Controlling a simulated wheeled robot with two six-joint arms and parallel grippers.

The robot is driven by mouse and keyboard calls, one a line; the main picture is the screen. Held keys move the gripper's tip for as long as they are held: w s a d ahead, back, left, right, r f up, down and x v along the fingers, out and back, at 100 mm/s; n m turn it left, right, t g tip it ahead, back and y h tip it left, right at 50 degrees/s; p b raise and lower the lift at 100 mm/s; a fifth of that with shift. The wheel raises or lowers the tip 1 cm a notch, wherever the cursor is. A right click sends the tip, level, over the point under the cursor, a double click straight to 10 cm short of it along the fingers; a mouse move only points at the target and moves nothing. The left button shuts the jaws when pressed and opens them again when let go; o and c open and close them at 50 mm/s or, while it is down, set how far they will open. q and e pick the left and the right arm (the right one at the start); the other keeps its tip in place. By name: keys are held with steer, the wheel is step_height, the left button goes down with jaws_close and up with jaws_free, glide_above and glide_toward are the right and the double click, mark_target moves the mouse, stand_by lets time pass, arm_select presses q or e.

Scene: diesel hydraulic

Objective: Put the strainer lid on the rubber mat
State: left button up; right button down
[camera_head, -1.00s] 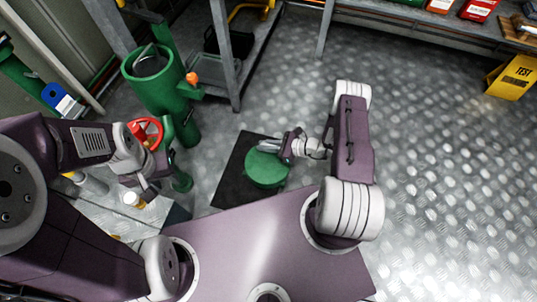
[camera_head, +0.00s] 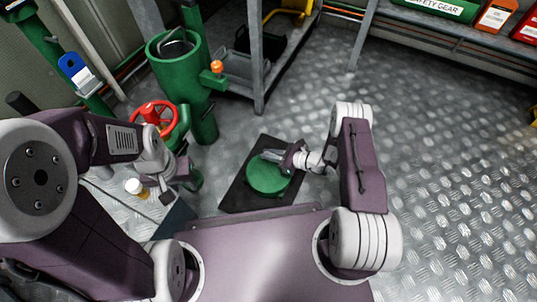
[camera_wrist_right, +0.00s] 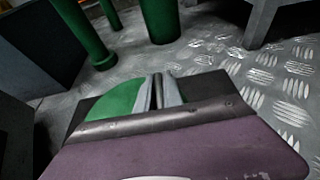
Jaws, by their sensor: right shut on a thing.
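The strainer lid (camera_head: 268,177) is a round green disc over the black rubber mat (camera_head: 236,196) on the floor. I cannot tell whether it rests flat on the mat or is held just above it. My right gripper (camera_head: 281,157) is shut on the lid at its upper edge. In the right wrist view its fingers (camera_wrist_right: 157,92) close on a thin bar, with the green lid (camera_wrist_right: 118,100) beside them. The green strainer body (camera_head: 178,75) stands open at the top. My left gripper (camera_head: 170,192) is near a low bench; its fingers are unclear.
A red handwheel (camera_head: 154,114) sits on green piping beside the strainer. A white-capped bottle (camera_head: 136,187) stands on the low bench (camera_head: 172,222). A grey shelf frame (camera_head: 258,75) rises behind the mat. The metal floor to the right is clear.

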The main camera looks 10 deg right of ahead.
steer(key=c, duration=1.8)
jaws_free()
steer(key=shift+c, duration=0.2)
steer(key=o, duration=0.4)
steer(key=shift+c, duration=0.2)
